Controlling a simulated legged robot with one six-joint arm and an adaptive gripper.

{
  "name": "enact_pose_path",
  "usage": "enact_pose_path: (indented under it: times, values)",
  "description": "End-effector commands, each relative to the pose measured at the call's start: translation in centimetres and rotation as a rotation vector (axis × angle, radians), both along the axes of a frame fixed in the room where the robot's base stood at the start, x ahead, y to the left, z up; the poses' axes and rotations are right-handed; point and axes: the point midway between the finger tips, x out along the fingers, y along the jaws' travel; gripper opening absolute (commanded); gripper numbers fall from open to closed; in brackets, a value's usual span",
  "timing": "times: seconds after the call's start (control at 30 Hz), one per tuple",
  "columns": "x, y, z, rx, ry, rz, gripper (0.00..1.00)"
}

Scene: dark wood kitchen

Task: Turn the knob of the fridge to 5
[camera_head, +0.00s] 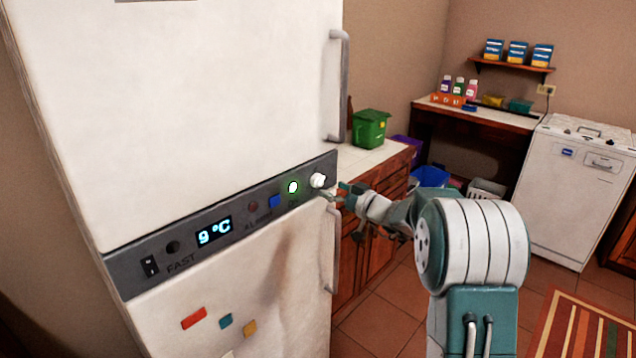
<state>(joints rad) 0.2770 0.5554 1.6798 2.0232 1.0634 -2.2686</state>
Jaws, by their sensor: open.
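The white fridge (200,90) fills the left of the view. A dark control panel (140,265) runs across it between the upper and lower doors. The white round knob (318,181) is at the panel's right end. A lit green-ringed button (293,187) is to its left. The display (214,231) reads 9 °C. My gripper (334,192) is open, just right of the knob and close to it. I cannot tell whether a finger touches the knob. Any marks around the knob are too small to read.
Fridge door handles (343,85) stick out above and below the gripper. A counter (385,157) with a green bin (370,128) stands behind. The tiled floor (385,320) and a striped rug (575,325) lie at lower right.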

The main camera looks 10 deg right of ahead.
Motion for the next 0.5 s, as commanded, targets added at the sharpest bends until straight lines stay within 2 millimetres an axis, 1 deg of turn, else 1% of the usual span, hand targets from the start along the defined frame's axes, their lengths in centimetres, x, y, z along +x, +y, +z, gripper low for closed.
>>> enact_pose_path:
  times: [0.03,0.1,0.23,0.37,0.5]
  values:
    - [0.8,0.6,-0.1,0.001,0.000,0.003,0.87]
    - [1.8,1.3,-0.1,0.002,0.001,0.002,0.87]
    - [3.3,2.4,0.0,0.000,0.000,0.002,0.87]
    - [4.1,3.1,0.0,0.000,0.000,0.002,0.87]
    - [4.3,3.2,0.0,0.001,0.001,0.001,0.87]
